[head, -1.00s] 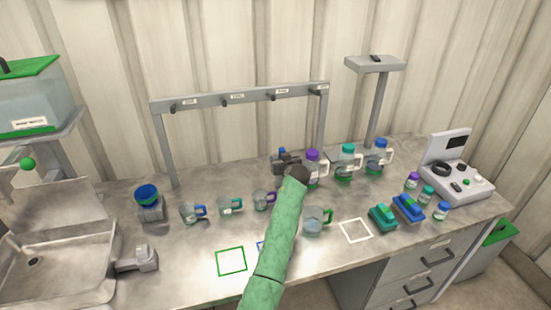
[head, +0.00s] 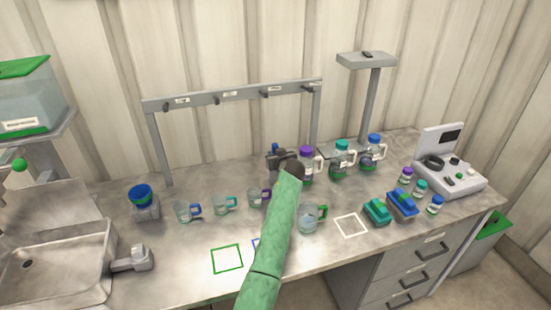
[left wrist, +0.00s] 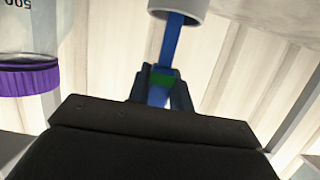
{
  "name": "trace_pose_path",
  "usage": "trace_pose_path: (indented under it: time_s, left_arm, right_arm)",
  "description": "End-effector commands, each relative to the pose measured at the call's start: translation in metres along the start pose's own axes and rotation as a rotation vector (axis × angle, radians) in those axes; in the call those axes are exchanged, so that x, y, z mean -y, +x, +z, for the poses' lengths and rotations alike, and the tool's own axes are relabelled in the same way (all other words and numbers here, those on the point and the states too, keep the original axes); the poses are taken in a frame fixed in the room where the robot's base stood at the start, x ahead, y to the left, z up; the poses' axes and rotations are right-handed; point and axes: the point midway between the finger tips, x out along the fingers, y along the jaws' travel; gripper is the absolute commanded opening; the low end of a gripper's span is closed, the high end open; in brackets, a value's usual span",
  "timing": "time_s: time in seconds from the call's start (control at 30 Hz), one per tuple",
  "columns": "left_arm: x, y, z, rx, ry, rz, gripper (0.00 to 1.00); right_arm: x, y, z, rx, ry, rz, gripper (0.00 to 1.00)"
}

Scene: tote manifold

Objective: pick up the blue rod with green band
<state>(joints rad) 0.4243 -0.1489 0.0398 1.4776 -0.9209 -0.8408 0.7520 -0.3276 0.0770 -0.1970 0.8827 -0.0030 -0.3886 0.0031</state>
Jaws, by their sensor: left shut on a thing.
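The blue rod with green band shows in the left wrist view, with its blue shaft (left wrist: 172,42) running into a pale grey cylinder (left wrist: 180,8) at the top. Its green band (left wrist: 161,79) sits between the fingers of my left gripper (left wrist: 161,92), which are shut on the rod. In the head view my left gripper (head: 279,158) is at the back of the bench, left of the purple-lidded jug. The rod is hardly distinguishable there. My right gripper is not in view.
The purple-lidded jug (head: 306,165) stands close to my gripper; its purple lid (left wrist: 28,79) shows in the left wrist view. Several mugs stand in a row, with a green-handled mug (head: 308,219) near my arm. A grey hook rack (head: 235,97) stands behind.

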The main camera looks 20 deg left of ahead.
Motion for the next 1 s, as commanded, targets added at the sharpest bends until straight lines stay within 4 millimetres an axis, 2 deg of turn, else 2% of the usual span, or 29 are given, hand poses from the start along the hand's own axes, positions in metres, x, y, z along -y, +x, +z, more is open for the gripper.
trace_pose_path:
  time_s: [0.03, 0.1, 0.2, 0.4, 0.6, 1.0]
  left_arm:
    - [-0.001, -0.001, -0.004, -0.002, -0.002, 0.000, 0.00]
    - [-0.001, -0.004, -0.014, -0.004, -0.003, 0.001, 0.00]
    - [-0.001, -0.010, -0.032, -0.005, -0.006, 0.001, 0.00]
    - [0.000, -0.020, -0.064, -0.004, -0.004, 0.001, 0.00]
    - [0.000, -0.026, -0.084, -0.003, -0.003, 0.001, 0.00]
    - [-0.001, -0.035, -0.111, -0.003, -0.001, 0.001, 0.00]
  right_arm:
    - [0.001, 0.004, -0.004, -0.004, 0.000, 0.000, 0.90]
    - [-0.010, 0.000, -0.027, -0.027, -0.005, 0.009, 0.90]
    - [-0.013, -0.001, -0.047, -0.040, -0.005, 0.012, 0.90]
    - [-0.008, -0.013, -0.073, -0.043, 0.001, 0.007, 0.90]
    - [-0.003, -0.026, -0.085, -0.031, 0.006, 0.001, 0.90]
    - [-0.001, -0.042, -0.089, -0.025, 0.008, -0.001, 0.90]
